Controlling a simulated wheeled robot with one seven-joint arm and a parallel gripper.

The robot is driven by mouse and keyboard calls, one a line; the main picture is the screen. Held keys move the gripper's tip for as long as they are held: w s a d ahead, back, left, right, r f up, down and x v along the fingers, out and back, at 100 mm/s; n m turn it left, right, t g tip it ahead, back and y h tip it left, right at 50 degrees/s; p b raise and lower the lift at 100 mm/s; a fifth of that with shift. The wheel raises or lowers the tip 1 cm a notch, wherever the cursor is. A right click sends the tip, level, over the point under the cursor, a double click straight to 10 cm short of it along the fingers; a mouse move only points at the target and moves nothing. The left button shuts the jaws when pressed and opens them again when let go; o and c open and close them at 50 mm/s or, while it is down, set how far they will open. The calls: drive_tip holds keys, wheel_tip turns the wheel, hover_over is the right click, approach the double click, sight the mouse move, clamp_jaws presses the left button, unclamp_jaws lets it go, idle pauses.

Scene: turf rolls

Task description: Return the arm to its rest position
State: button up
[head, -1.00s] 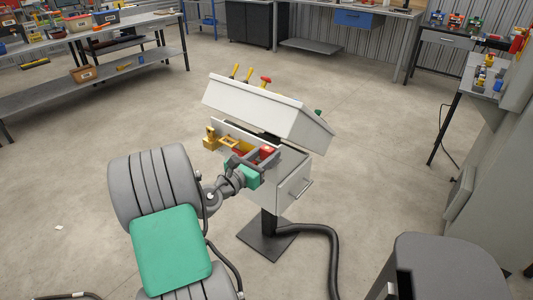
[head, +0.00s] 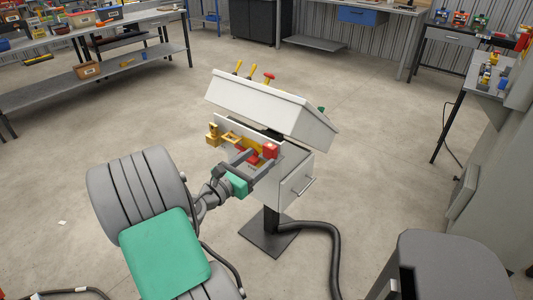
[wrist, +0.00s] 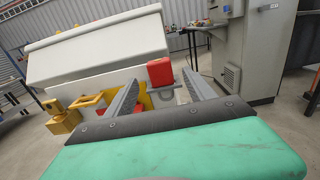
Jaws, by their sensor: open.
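My gripper (head: 249,161) is open, its two grey fingers spread, in front of the white sloped-top cabinet (head: 270,107) on a pedestal. In the wrist view the fingers (wrist: 160,95) point toward an open drawer at the cabinet's front. A red block (head: 270,150) sits at the drawer, and in the wrist view it (wrist: 160,71) stands just beyond and between the fingers. Yellow parts (head: 213,134) are at the left end of the drawer. I cannot tell whether a finger touches anything. My arm's grey and green links fill the lower left.
A black hose (head: 333,245) runs from the cabinet's pedestal across the floor. A grey cabinet (wrist: 247,55) stands right in the wrist view. Floor around is mostly clear.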

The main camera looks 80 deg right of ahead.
drive_tip(key=shift+b+v, duration=0.3)
drive_tip(key=shift+v, duration=0.65)
